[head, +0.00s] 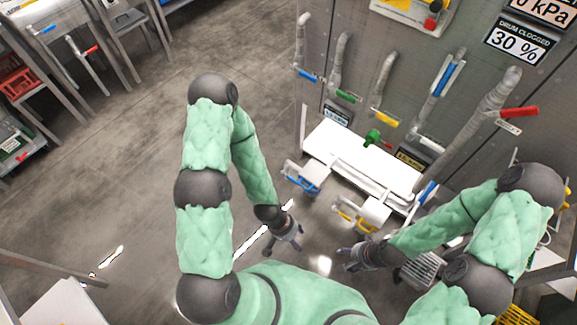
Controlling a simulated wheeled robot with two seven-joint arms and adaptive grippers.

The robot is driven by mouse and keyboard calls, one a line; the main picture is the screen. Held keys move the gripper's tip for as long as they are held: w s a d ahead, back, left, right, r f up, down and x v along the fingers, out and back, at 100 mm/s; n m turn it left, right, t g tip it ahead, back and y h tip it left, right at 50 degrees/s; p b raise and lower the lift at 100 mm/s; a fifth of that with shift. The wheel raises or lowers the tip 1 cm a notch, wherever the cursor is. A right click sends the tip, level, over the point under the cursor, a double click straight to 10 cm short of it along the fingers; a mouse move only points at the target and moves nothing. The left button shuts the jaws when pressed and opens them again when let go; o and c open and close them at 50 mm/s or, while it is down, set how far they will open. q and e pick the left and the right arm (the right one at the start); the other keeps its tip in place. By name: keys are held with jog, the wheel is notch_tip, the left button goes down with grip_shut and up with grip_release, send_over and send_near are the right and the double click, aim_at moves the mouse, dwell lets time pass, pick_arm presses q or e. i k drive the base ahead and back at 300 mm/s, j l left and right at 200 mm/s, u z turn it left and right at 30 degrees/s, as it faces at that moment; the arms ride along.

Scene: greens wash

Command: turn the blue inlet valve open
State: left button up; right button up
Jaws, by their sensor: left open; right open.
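Several valves with coloured levers sit on grey pipes along the wall panel. A blue lever (308,76) is at the foot of the leftmost pipe. Another blue lever (446,78) lies along a pipe further right. I cannot tell from labels which one is the inlet valve. My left gripper (285,252) is open and empty, low over the floor below the white machine. My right gripper (348,258) is open and empty, just right of it. Both grippers are well apart from the blue levers.
A white machine lid (362,158) with a green knob (372,137) projects below the pipes. Blue (302,180) and yellow (348,212) handled parts stand in front. Green (349,96), yellow (385,117) and red (519,112) levers flank the blue ones. The floor (130,170) at left is clear.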

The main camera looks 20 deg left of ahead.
aim_at(291, 179)
jog(key=u, duration=0.4)
jog(key=j+z, duration=0.15)
jog(key=z, duration=0.25)
jog(key=i+j+z, duration=0.2)
jog(key=j, duration=0.25)
jog(key=i+j+z, duration=0.15)
jog(key=j, duration=0.3)
jog(key=j+z, duration=0.2)
jog(key=j, duration=0.3)
jog(key=i+j+z, duration=0.2)
jog(key=j, duration=0.3)
jog(key=i+j, duration=0.1)
jog(key=j, duration=0.2)
jog(key=i+j, duration=0.15)
jog(key=j, duration=0.2)
jog(key=i+j, duration=0.1)
jog(key=j, duration=0.2)
jog(key=i+j, duration=0.15)
jog(key=j, duration=0.15)
